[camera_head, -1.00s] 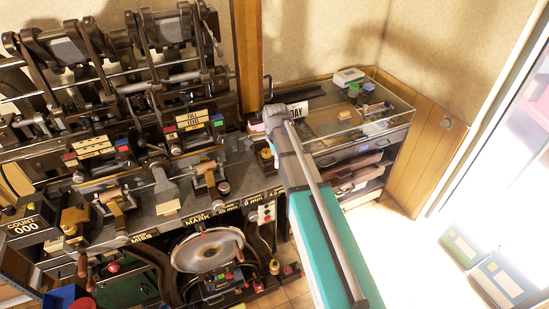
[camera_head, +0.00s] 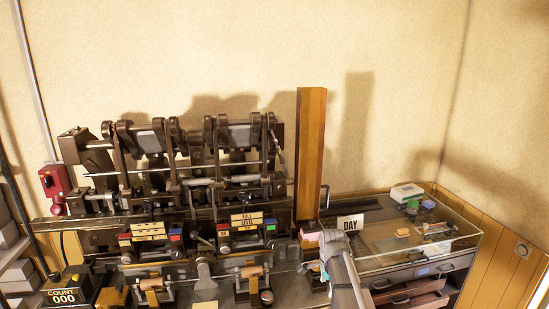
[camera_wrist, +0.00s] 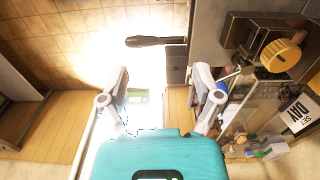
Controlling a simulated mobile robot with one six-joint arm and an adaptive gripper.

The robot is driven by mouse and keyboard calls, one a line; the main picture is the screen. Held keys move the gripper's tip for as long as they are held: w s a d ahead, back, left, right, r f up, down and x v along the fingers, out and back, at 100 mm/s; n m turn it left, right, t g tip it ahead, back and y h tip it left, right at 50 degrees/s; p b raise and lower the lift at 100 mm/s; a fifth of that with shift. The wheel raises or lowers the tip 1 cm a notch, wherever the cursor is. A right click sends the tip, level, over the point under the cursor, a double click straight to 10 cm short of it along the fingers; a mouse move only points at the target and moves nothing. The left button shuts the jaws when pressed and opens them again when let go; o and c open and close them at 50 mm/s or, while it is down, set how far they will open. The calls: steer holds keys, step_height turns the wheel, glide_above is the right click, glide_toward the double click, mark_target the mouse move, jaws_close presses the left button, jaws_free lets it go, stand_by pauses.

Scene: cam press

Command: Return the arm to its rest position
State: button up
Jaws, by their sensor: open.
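My arm (camera_head: 343,273) rises from the lower edge of the head view, in front of the glass-topped cabinet. Its grey upper part shows there, and I cannot make out the fingers. In the wrist view my gripper (camera_wrist: 162,100) is open, its two fingers wide apart with nothing between them. A teal part of my gripper fills the lower middle of that view. Beyond the fingers are a bright patch of floor and a dark handle-like bar.
The wall above is bare.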

steer(key=s+f+n+b, duration=1.2)
steer(key=s+f+n, duration=0.1)
steer(key=s+n, duration=0.2)
steer(key=shift+s+a+n, duration=0.2)
steer(key=shift+a+n, duration=0.1)
steer(key=shift+a, duration=0.05)
steer(key=shift+f, duration=0.1)
steer(key=c, duration=0.3)
steer(key=shift+c, duration=0.2)
